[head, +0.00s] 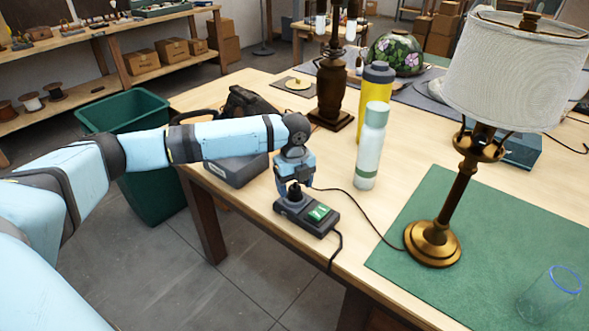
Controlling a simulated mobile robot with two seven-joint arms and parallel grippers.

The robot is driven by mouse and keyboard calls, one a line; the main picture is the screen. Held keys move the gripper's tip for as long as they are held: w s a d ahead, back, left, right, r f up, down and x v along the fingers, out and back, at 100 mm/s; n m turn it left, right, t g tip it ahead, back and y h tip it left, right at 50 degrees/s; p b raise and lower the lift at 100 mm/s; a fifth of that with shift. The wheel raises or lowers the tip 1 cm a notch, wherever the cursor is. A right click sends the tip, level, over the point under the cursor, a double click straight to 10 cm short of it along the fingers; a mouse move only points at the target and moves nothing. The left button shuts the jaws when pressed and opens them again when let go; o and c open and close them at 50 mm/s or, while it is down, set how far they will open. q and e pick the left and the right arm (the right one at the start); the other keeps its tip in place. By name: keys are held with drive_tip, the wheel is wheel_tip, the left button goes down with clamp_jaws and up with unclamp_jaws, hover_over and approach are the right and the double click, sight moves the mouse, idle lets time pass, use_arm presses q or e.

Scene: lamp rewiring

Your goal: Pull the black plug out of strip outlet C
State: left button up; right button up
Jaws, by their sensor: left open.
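The dark grey power strip (327,229) lies near the front edge of the table, with a green lit part on its right half. The black plug (294,193) stands upright in the strip's left end; I cannot read the outlet letter. My left gripper (294,186) points down over that end. Its fingers are open around or just beside the plug, and the view is too small to tell if they touch it. A black cord (365,218) runs from near the plug to the brass table lamp (433,243). My right gripper is not in view.
A white bottle (370,150) and a yellow bottle (374,85) stand behind the strip. A grey box (237,172) lies to its left. A green mat (500,225) holds the lamp and a clear glass (548,295). A green bin (160,195) stands left of the table.

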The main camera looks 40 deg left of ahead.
use_arm(q)
drive_tip(key=shift+f, duration=1.1)
drive_tip(key=c, duration=1)
drive_tip(key=shift+r, duration=0.1)
drive_tip(key=shift+r+p, duration=2.3)
drive_tip(key=shift+p, duration=0.65)
drive_tip(key=shift+f, duration=0.1)
